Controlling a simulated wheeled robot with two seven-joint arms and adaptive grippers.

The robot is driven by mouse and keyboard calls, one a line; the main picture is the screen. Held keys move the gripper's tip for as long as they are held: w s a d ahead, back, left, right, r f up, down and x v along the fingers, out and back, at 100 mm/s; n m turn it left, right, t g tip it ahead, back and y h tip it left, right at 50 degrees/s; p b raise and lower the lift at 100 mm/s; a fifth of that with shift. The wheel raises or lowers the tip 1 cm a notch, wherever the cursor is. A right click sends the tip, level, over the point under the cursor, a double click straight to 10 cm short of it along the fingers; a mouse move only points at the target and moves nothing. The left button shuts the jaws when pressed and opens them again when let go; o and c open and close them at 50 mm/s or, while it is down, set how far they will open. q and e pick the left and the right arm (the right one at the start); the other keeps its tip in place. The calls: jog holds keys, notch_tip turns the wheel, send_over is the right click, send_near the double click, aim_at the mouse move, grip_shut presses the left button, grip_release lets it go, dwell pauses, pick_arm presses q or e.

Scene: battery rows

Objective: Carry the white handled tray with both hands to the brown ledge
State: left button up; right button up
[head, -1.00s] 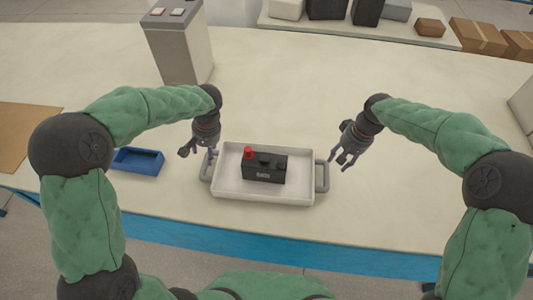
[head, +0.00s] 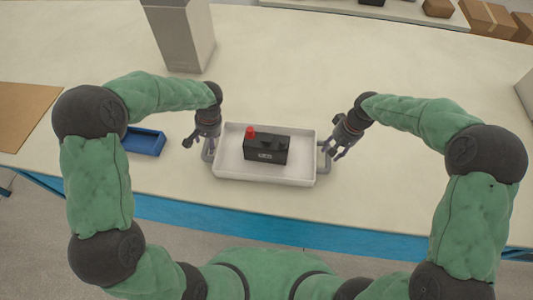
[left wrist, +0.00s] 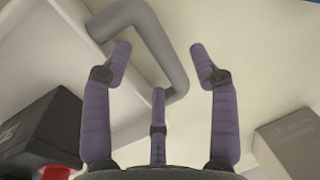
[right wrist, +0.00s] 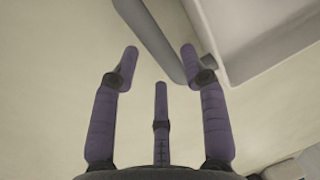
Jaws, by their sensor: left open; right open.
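The white tray (head: 230,166) lies flat on the table, with a grey handle at each short end and a black battery with a red terminal (head: 266,149) in it. My left gripper (head: 200,143) is open at the tray's left handle; in the left wrist view the grey handle (left wrist: 165,45) passes between its fingers. My right gripper (head: 338,151) is open at the right handle (head: 324,165); in the right wrist view the handle (right wrist: 150,38) lies between and beyond the fingertips. Contact is not clear. The brown ledge (head: 22,112) is probably the flat brown surface at the far left.
A blue bin (head: 145,141) stands on the table left of the tray. A grey box-like column (head: 183,38) stands behind it. Cardboard boxes (head: 487,17) are at the back right.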

aim_at(208, 144)
pick_arm(q)
jog(key=shift+a+f, duration=0.2)
jog(key=shift+f, duration=0.75)
jog(key=shift+a+f, duration=0.15)
jog(key=shift+f, duration=0.75)
pick_arm(e)
jog(key=shift+a+f, duration=0.2)
jog(key=shift+f, duration=0.7)
jog(key=shift+a+f, duration=0.15)
jog(key=shift+f, duration=0.75)
pick_arm(q)
jog(key=c, duration=0.8)
pick_arm(e)
jog(key=c, duration=0.8)
pick_arm(q)
grip_shut()
pick_arm(e)
grip_shut()
pick_arm(q)
jog(key=shift+r, duration=0.1)
pick_arm(e)
jog(key=shift+w+r, duration=0.1)
